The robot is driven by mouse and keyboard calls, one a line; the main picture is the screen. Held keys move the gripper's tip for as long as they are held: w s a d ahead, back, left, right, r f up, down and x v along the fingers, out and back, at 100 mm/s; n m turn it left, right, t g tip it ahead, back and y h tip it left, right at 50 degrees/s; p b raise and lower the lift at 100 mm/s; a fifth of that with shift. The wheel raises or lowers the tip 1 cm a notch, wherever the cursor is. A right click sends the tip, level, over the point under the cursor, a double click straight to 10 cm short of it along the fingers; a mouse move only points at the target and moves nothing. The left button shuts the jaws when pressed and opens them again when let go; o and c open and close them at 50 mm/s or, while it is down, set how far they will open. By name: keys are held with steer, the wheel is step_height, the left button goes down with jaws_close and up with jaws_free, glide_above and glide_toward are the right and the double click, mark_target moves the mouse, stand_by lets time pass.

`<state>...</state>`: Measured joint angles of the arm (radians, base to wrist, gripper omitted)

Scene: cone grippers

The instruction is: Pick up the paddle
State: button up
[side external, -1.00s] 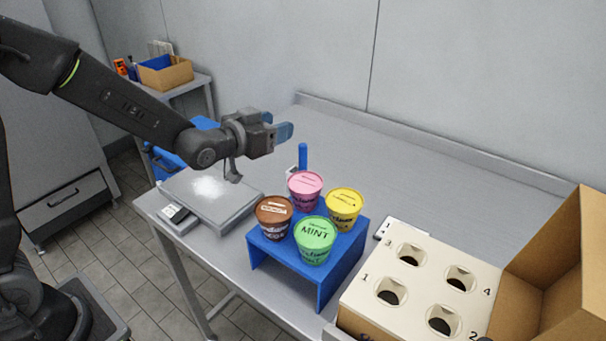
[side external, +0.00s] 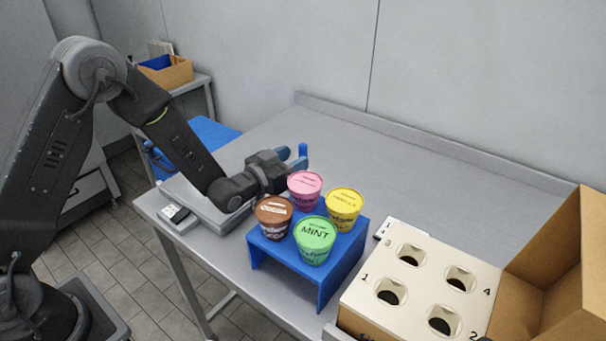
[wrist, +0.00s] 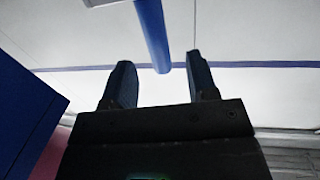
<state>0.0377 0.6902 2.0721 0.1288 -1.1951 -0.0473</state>
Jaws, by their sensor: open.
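The paddle's blue handle (side external: 303,150) stands upright behind the cups, its top showing just past my fingertips; its lower part is hidden. In the wrist view the handle (wrist: 152,32) comes down from the top edge, and its end lies between my two fingers in the picture. A bit of a pale grey part shows at its far end. My gripper (side external: 295,160) is open and level, low behind the pink cup. Its blue fingers show in the wrist view (wrist: 160,72) on either side of the handle's end, with gaps; I see no contact.
A blue stand (side external: 333,253) holds pink (side external: 305,187), yellow (side external: 343,206), brown (side external: 273,215) and green (side external: 315,242) cups close to my gripper. A scale (side external: 174,216) is at left. A white holed tray (side external: 420,275) and cardboard box (side external: 560,270) are at right. The back table is clear.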

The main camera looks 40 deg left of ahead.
steer(key=w, duration=0.3)
steer(key=w+d, duration=0.1)
steer(key=w, duration=0.1)
steer(key=shift+w, duration=0.3)
steer(key=shift+c, duration=0.5)
jaws_close()
